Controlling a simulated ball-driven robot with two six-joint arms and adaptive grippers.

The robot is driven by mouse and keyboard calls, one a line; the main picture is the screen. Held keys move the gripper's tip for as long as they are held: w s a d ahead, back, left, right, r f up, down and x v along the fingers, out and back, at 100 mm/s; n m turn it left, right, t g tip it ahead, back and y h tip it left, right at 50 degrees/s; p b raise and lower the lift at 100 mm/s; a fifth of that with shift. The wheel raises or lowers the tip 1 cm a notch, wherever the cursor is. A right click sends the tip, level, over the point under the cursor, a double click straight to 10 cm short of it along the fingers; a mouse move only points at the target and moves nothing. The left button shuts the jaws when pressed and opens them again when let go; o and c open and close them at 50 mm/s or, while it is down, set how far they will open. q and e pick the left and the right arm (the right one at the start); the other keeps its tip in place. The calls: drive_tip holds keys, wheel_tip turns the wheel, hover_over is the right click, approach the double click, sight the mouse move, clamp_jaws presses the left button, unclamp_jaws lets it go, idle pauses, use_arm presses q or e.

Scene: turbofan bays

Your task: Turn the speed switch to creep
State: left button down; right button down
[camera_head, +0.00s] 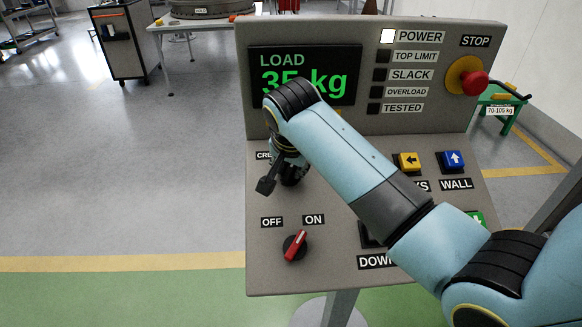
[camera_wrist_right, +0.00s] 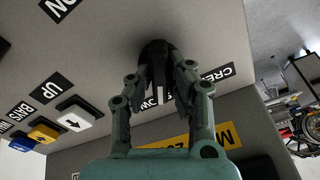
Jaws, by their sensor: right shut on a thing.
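The grey control panel (camera_head: 262,200) fills the middle of the head view. The speed switch is a black knob (camera_wrist_right: 155,52), seen between the fingers in the right wrist view. My right gripper (camera_head: 287,174) is at the panel's left side, its fingers (camera_wrist_right: 160,85) shut around the knob from both sides. A pale mark shows between the fingers, next to a partly hidden label ending in "OW" (camera_wrist_right: 148,102). The creep label (camera_wrist_right: 217,73) lies to the right there, and shows partly covered in the head view (camera_head: 263,155). The knob's exact setting is hard to tell. My left gripper is not in view.
Below the gripper is a red OFF/ON switch (camera_head: 295,246), pointing toward ON. Yellow (camera_head: 409,162) and blue (camera_head: 453,161) push buttons sit to the right. A red stop button (camera_head: 474,82) is at upper right. The display (camera_head: 330,65) reads LOAD 35 kg, partly covered by my arm.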

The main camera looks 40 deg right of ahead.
drive_tip(key=n, duration=1.2)
drive_tip(key=shift+w+a+n+y, duration=0.1)
drive_tip(key=shift+a+n+y, duration=0.05)
drive_tip(key=shift+n+y, duration=0.15)
idle(0.4)
drive_tip(key=c, duration=1.3)
unclamp_jaws()
drive_tip(key=v, duration=1.2)
